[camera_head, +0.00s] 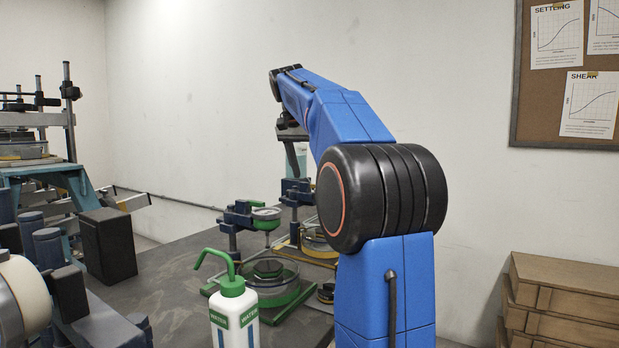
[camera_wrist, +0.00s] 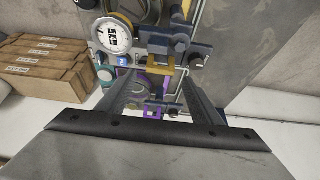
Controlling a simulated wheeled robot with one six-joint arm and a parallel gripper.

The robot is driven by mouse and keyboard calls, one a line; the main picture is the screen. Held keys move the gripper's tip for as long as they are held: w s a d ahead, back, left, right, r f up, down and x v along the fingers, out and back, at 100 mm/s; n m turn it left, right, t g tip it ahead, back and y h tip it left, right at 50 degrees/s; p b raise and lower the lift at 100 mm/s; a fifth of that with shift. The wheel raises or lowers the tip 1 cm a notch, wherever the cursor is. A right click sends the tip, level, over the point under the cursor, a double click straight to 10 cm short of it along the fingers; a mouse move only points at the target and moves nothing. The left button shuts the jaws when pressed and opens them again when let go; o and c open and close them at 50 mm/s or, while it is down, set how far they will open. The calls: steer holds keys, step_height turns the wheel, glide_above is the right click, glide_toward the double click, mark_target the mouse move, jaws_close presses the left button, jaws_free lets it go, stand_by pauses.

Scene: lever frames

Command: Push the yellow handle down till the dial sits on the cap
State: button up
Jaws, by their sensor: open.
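In the wrist view my gripper (camera_wrist: 160,80) is open, its two dark fingers spread apart. A yellow bracket-like piece (camera_wrist: 182,62), apparently the yellow handle, shows near and between the fingertips; whether they touch it I cannot tell. A white-faced round dial (camera_wrist: 111,37) is up and left of the fingers, beside the dark blue frame. The cap and the gap under the dial cannot be made out. In the head view my blue arm reaches over the bench and hides much of the yellow-ringed device (camera_head: 316,253). The gripper's fingertips are not clear there.
A green-ringed device (camera_head: 270,282) stands beside it on the dark bench (camera_head: 180,265). A white water bottle (camera_head: 234,312) with a green spout is in front. Machinery stands at the left. Wooden boxes (camera_head: 565,305) are stacked at the right, also in the wrist view (camera_wrist: 42,66).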

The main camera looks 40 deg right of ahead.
mark_target(310, 192)
steer(key=shift+x, duration=1.25)
jaws_close()
steer(key=shift+f, duration=2.5)
jaws_free()
steer(key=v, duration=1.7)
steer(key=shift+r, duration=0.25)
